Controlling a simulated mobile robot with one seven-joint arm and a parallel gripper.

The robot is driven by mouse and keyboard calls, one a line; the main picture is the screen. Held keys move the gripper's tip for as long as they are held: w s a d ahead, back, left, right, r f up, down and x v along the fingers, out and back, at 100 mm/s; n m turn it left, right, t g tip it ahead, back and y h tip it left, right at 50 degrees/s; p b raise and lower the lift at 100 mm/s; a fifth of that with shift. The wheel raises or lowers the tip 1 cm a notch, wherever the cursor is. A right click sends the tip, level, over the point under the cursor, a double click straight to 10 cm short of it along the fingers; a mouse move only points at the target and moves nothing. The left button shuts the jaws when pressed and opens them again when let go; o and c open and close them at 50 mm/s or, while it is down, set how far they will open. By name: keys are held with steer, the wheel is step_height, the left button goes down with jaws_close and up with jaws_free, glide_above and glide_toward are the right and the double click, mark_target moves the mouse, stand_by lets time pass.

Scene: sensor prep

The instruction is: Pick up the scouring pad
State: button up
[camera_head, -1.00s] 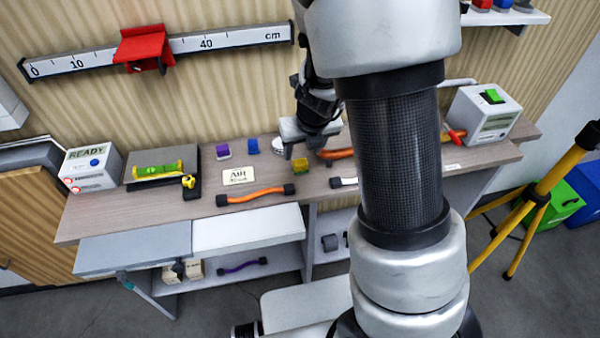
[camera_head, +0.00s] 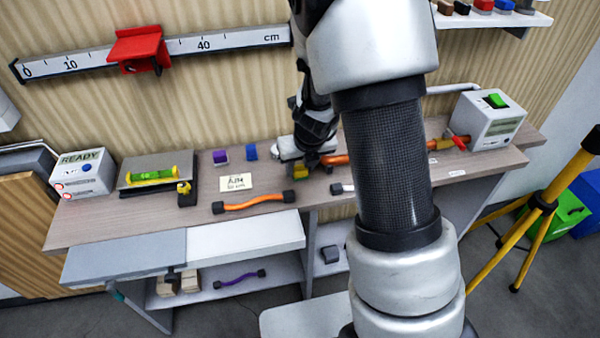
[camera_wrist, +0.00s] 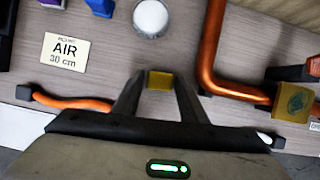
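A small yellow block, which I take for the scouring pad (camera_wrist: 160,80), lies on the brown worktop. In the wrist view it sits between the two fingertips of my gripper (camera_wrist: 161,84). The fingers stand apart on its left and right sides, and any gap at its faces is too small to judge well. My gripper looks open around it. In the head view my gripper (camera_head: 302,160) is low over the worktop, and the yellow block (camera_head: 302,171) shows partly beneath it.
An orange pipe (camera_wrist: 209,45) with a yellow tagged piece (camera_wrist: 293,102) runs close on the right. A white round object (camera_wrist: 151,17) stands behind the block. An "AIR 30 cm" card (camera_wrist: 66,51), an orange hose (camera_head: 254,202), and purple (camera_head: 220,156) and blue (camera_head: 251,151) blocks lie left.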

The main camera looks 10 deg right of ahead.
mark_target(301, 169)
steer(key=c, duration=0.7)
steer(key=shift+o, duration=0.2)
step_height(301, 169, up, 10)
steer(key=p, duration=0.6)
